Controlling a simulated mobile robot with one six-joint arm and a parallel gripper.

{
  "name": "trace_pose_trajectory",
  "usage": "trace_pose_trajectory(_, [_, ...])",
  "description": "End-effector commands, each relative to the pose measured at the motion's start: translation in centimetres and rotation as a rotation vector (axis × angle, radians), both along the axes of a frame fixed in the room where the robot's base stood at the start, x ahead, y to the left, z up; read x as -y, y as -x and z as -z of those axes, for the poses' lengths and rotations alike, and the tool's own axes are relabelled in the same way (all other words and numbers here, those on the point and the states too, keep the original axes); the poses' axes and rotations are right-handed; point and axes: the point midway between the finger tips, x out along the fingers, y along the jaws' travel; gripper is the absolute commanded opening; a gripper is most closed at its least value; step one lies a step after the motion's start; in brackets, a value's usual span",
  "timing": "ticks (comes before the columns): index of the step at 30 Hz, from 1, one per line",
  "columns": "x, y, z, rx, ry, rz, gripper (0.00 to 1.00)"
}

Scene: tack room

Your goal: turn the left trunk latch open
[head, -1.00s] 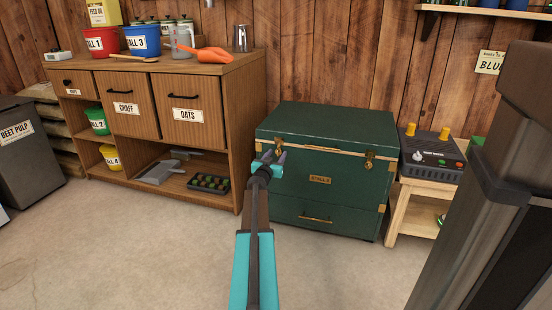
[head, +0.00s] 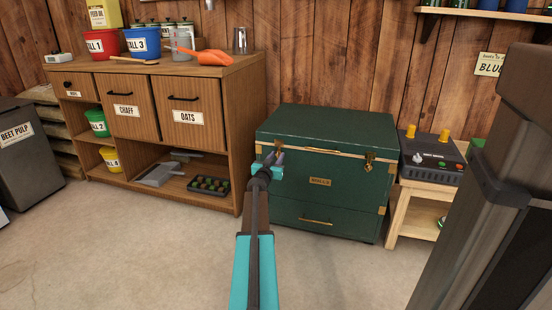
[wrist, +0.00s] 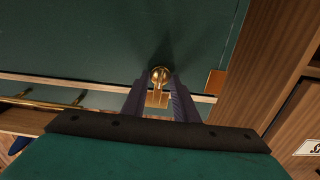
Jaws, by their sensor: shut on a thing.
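The green trunk (head: 335,165) stands against the plank wall, its lid closed. Its left latch is mostly hidden behind my gripper (head: 275,157) in the head view. In the wrist view the left latch (wrist: 158,75) shows as a brass knob above a small brass plate. My gripper (wrist: 161,80) has its two dark fingers on either side of the knob and is shut on it. The right latch (head: 370,161) is brass and free, near the trunk's right front corner.
A wooden cabinet (head: 222,130) stands close to the trunk's left side. A small wooden stand (head: 405,215) with a dark control box (head: 432,155) stands at its right. The floor (head: 150,255) in front is clear.

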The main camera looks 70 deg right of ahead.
Motion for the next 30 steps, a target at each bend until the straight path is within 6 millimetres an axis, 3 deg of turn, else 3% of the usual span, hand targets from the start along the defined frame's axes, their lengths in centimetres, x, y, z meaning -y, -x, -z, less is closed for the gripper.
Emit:
trace_pose_trajectory(11, [0.37, 0.06, -0.31, 0.130, -0.007, 0.000, 0.04])
trace_pose_trajectory(30, [0.40, 0.21, -0.24, 0.568, -0.030, 0.000, 0.04])
